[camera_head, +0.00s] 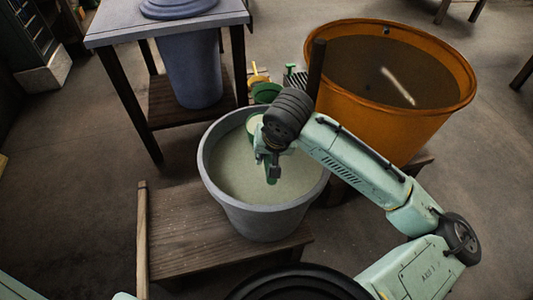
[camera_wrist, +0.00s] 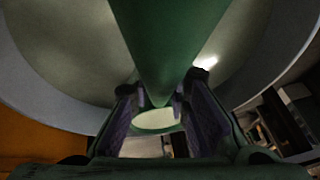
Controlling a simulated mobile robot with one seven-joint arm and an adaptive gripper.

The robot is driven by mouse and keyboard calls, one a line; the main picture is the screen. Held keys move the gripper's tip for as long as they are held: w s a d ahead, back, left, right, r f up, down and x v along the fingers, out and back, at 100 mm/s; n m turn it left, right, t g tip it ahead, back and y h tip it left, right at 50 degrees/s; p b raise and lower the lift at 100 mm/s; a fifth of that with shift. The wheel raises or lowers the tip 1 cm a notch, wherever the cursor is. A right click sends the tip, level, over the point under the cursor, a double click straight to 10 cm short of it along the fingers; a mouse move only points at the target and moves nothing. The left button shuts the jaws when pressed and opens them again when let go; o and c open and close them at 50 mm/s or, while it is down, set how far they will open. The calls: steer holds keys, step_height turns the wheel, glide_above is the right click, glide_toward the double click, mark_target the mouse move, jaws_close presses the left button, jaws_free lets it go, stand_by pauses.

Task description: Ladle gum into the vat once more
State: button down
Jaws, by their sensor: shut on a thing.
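My gripper (camera_head: 270,160) is over the grey tub (camera_head: 212,180), which holds a pale greenish liquid (camera_head: 235,178). It is shut on a green ladle, whose tapering green part (camera_wrist: 170,45) passes between the jaws (camera_wrist: 160,100) in the wrist view. A pale green rounded piece (camera_head: 254,124), perhaps the ladle's cup, shows beside my wrist in the head view. Whether the ladle holds liquid or touches the surface I cannot tell. A large orange vat (camera_head: 350,125) stands behind and to the right, with brownish contents and a bright glint.
The grey tub stands on a low wooden bench (camera_head: 175,230) with an upright post (camera_head: 142,235) at its left. Small yellow and green items (camera_head: 266,92) lie between tub and table. A dark post (camera_head: 316,70) rises by the vat.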

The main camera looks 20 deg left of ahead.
steer(key=shift+r+p, duration=3.9)
steer(key=shift+r, duration=0.8)
